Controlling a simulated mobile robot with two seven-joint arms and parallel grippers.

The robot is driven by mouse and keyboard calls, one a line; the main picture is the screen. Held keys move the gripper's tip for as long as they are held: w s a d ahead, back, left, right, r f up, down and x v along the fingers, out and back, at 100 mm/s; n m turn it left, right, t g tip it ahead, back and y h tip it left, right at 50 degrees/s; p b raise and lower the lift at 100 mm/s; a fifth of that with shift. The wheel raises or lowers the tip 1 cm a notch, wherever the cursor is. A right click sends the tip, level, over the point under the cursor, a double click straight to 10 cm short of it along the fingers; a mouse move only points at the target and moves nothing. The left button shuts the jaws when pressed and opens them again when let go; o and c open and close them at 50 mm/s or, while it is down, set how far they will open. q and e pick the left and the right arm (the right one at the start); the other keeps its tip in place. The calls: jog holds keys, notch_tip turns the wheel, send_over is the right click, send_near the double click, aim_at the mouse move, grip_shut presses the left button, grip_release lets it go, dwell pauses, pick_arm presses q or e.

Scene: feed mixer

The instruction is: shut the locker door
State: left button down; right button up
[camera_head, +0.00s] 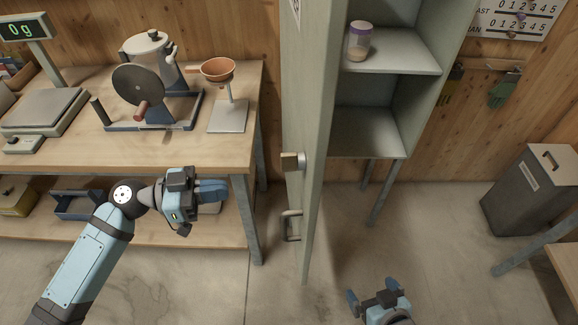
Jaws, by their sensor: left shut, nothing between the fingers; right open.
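The locker (427,100) is grey-green and stands on legs against the wall. Its door (305,120) is swung wide open toward me and shows nearly edge-on, with a handle (291,226) and a brass-coloured latch piece (291,162) on its left side. My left gripper (222,190) is shut and empty, left of the door and apart from it, in front of the workbench. My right gripper (374,293) is open and empty, low at the bottom of the view, to the right of the door and apart from it.
A jar (359,42) with a purple lid stands on a locker shelf. The workbench (70,158) at left holds a scale (45,112), a hand-cranked mill (148,90) and a funnel stand (228,115). A dark bin (530,192) stands at right. Floor between is clear.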

pick_arm(q)
jog(key=r, duration=0.2)
jog(key=p, duration=0.5)
send_near(302, 177)
jog(key=shift+m+g+h, duration=0.3)
jog(key=shift+m+g, duration=0.1)
jog(key=d, duration=0.4)
jog(key=w+d, duration=0.1)
jog(key=d, duration=0.1)
jog(key=shift+w+d, duration=0.1)
jog(key=shift+d, duration=0.15)
jog(key=shift+d+f, duration=0.1)
jog(key=shift+d, duration=0.3)
jog(key=shift+d, duration=0.1)
